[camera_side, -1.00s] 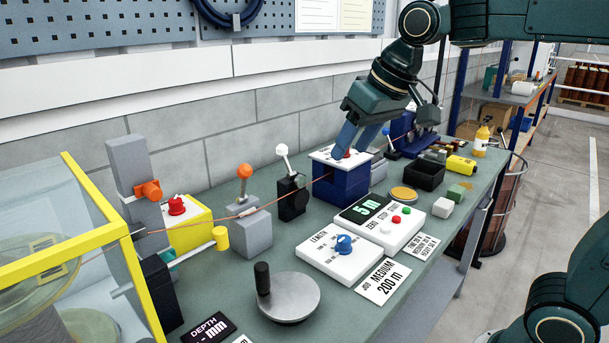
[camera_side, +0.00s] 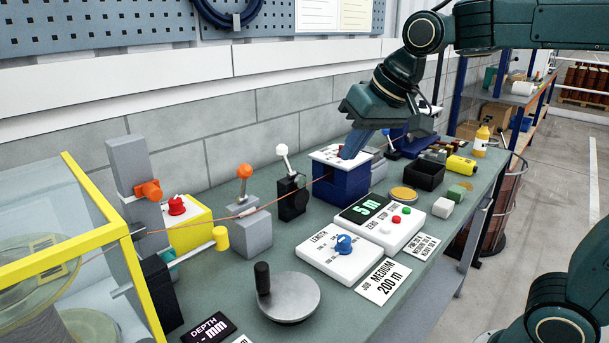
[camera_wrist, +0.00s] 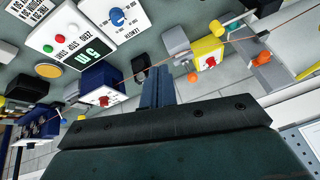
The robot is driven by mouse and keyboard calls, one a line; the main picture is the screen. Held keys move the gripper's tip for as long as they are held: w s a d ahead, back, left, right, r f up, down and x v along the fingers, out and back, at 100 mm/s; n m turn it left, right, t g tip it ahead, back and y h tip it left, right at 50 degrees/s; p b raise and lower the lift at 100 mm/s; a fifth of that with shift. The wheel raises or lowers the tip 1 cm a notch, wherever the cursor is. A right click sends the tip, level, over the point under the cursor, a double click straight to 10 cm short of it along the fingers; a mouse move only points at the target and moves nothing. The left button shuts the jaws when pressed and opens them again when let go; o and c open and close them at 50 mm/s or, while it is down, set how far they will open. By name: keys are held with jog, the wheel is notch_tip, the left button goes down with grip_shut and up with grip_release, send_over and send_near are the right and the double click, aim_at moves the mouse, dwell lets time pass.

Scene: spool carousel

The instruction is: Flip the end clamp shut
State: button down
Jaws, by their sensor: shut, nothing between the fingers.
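My gripper (camera_side: 352,155) is shut and empty, its blue fingers pointing down at the white-topped blue box (camera_side: 340,183) in the side view. I cannot tell whether they touch it. In the wrist view the shut fingertips (camera_wrist: 155,70) lie right of that box (camera_wrist: 98,88).
A thin orange wire (camera_side: 205,222) runs along the bench past an orange-knobbed lever (camera_side: 244,171) and a white-knobbed lever (camera_side: 282,150). The wall is close behind.

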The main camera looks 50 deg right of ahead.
jog(key=w+a+f+m+t, duration=0.1)
jog(key=w+m, duration=0.3)
jog(key=m, duration=0.3)
jog(key=w+a+f+m+t, duration=0.1)
jog(key=w+m+t, duration=0.1)
jog(key=w+m, duration=0.2)
jog(key=m, duration=0.3)
jog(key=shift+w+a+f+t, duration=0.25)
jog(key=shift+w+a+t, duration=0.05)
jog(key=shift+w, duration=0.1)
jog(key=shift+w+f, duration=0.1)
send_near(243, 183)
notch_tip(243, 183, down, 2)
jog(key=shift+w+d, duration=0.15)
jog(key=shift+w, duration=0.45)
jog(key=shift+w+d, duration=0.15)
jog(key=shift+w, duration=0.4)
jog(key=shift+w, duration=0.1)
